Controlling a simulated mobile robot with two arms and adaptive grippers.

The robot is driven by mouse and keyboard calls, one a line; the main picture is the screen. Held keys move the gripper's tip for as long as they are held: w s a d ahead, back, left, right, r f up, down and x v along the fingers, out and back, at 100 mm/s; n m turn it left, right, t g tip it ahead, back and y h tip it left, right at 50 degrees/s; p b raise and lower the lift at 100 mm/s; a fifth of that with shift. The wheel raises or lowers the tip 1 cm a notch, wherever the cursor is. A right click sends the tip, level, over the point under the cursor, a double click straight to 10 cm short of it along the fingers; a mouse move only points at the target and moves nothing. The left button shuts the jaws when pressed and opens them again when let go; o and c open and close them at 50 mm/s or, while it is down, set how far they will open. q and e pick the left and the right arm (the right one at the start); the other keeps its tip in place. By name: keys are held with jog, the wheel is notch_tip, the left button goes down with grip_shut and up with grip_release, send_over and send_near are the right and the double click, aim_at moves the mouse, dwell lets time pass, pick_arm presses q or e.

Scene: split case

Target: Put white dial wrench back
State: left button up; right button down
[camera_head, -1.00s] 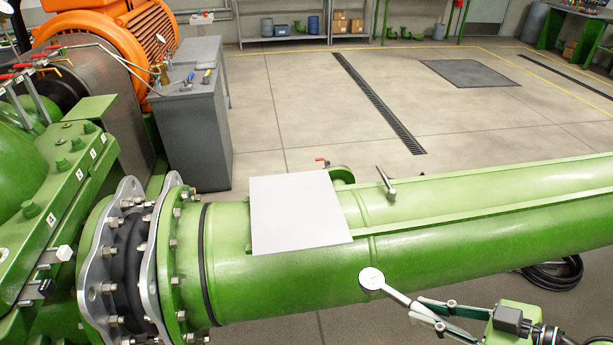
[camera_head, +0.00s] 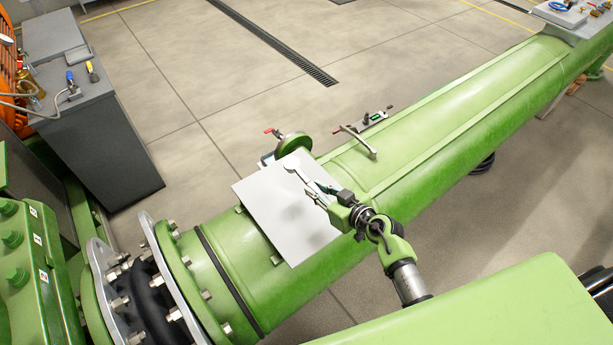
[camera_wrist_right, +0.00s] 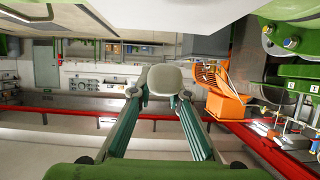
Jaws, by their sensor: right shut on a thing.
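The white dial wrench (camera_head: 291,164) has a round pale head and a light handle. My right gripper (camera_head: 318,190) is shut on its handle and holds it over the white plate (camera_head: 268,212) on the green pipe. The head lies over the plate's far edge. A soft shadow falls on the plate; I cannot tell how large the gap is. In the right wrist view, the wrench's head (camera_wrist_right: 165,80) sticks out between the fingers of the right gripper (camera_wrist_right: 160,94). The plate (camera_wrist_right: 130,14) shows as a pale surface along the top. My left gripper is not in view.
The green pipe (camera_head: 410,165) runs to the upper right. A metal handle (camera_head: 358,142) and a small level-like tool (camera_head: 374,119) are beyond the plate. A red-handled valve (camera_head: 289,145) is close to its far edge. A grey cabinet (camera_head: 100,150) stands left. The floor behind is clear.

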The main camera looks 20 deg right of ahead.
jog(key=shift+w+a+f+m+p, duration=0.2)
jog(key=shift+w+a+m+p, duration=0.1)
jog(key=shift+w+a+p, duration=0.3)
jog(key=b, duration=0.8)
send_over(308, 214)
jog(key=shift+h, duration=0.3)
notch_tip(308, 214, down, 7)
jog(key=shift+w+r, duration=0.1)
jog(key=shift+w, duration=0.05)
pick_arm(q)
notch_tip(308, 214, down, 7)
jog(key=b, duration=0.1)
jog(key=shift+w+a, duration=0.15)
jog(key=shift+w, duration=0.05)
pick_arm(e)
jog(key=shift+d+f, duration=0.1)
jog(key=shift+f, duration=0.35)
pick_arm(q)
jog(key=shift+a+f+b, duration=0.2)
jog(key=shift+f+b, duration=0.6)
jog(key=shift+b, duration=0.15)
pick_arm(e)
jog(key=shift+f, duration=1.15)
jog(key=c, duration=1.4)
grip_release()
jog(key=shift+f, duration=0.1)
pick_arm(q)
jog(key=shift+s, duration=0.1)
